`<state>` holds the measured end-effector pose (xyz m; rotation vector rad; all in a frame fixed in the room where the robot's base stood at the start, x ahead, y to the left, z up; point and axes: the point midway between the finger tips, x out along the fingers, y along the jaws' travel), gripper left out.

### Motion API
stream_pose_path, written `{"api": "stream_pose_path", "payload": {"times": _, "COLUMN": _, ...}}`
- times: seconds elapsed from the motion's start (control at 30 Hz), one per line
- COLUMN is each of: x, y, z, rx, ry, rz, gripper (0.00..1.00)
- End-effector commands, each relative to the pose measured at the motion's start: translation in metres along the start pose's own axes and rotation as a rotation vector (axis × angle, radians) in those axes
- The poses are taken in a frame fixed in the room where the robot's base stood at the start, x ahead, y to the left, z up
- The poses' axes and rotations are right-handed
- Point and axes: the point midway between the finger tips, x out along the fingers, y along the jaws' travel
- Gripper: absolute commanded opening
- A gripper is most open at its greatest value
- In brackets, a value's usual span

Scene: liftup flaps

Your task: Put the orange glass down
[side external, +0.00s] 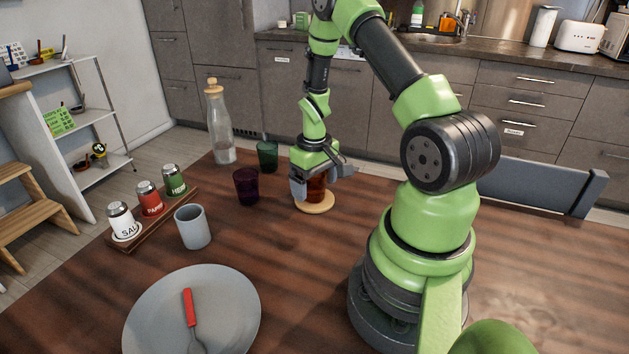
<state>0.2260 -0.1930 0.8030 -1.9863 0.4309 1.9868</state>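The orange glass (316,190) is upright over a round wooden coaster (316,207) towards the back of the wooden table. It looks amber-brown, and its upper part is partly hidden by my gripper. My gripper (318,183) is around the glass, with a grey finger (298,187) against its left side. The other finger is mostly hidden, so I cannot tell whether the grip is tight. The glass's base appears to be at the coaster; I cannot tell whether it touches.
A purple glass (247,187), a green glass (267,156) and a corked bottle (219,127) stand left of my gripper. Nearer are a grey cup (193,227), a shaker rack (151,216) and a plate (160,314) with a red-handled fork (190,310). The table's middle is clear.

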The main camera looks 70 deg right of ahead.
Motion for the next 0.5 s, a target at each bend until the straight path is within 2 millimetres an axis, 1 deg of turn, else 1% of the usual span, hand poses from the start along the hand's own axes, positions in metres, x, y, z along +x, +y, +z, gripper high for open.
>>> {"api": "stream_pose_path", "payload": {"times": 0.2, "x": 0.000, "y": 0.000, "z": 0.000, "rx": 0.000, "ry": 0.000, "rz": 0.000, "gripper": 0.84}}
{"api": "stream_pose_path", "payload": {"times": 0.3, "x": -0.004, "y": 0.000, "z": 0.000, "rx": -0.001, "ry": 0.002, "rz": 0.001, "gripper": 0.84}}
{"api": "stream_pose_path", "payload": {"times": 0.37, "x": -0.009, "y": 0.000, "z": -0.001, "rx": -0.001, "ry": 0.004, "rz": 0.001, "gripper": 0.84}}
{"api": "stream_pose_path", "payload": {"times": 0.47, "x": -0.025, "y": 0.000, "z": -0.001, "rx": 0.000, "ry": 0.006, "rz": 0.002, "gripper": 0.84}}
{"api": "stream_pose_path", "payload": {"times": 0.5, "x": -0.033, "y": 0.000, "z": -0.001, "rx": 0.000, "ry": 0.006, "rz": 0.002, "gripper": 0.84}}
